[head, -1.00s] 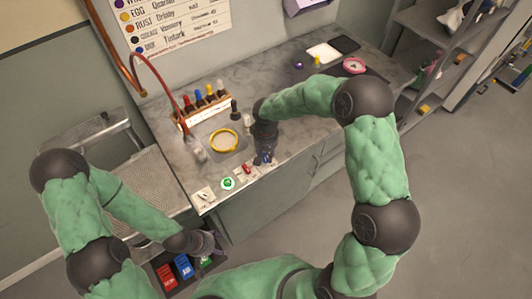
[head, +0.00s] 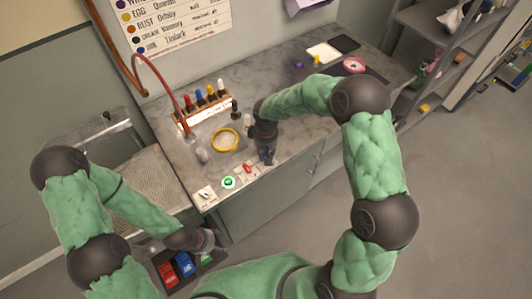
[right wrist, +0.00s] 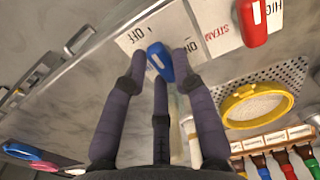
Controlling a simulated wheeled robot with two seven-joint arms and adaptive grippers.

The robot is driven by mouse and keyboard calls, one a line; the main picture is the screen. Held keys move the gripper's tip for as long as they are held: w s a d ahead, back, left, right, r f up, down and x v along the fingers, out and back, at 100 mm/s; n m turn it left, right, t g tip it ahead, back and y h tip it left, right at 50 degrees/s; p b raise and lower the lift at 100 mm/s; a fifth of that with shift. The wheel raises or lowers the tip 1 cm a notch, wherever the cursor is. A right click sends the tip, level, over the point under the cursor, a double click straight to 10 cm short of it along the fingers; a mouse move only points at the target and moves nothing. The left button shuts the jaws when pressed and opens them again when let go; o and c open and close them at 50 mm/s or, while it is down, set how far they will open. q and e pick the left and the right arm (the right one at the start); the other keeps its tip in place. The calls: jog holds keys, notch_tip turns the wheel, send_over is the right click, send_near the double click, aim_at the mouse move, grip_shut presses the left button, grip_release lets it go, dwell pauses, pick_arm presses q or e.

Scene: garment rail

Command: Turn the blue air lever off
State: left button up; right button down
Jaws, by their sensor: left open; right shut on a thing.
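The blue air lever (right wrist: 160,62) shows in the right wrist view, on a white plate (right wrist: 150,26) with OFF lettered to its left and ON to its right. The lever stands between the two words; its exact setting is hard to tell. My right gripper (right wrist: 160,70) is shut on the lever, with fingers on both sides. In the head view my right gripper (head: 267,158) is at the counter's front edge and hides the lever. My left gripper (head: 214,243) is open and low, in front of the counter, away from the lever.
A red lever (right wrist: 252,22) marked STEAM sits beside the blue one. A yellow ring (head: 225,140) lies on the counter behind, near a rack of coloured droppers (head: 203,108). Red and blue boxes (head: 185,264) are below my left gripper.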

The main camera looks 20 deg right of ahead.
jog(key=c, duration=1)
grip_release()
notch_tip(320, 180, up, 12)
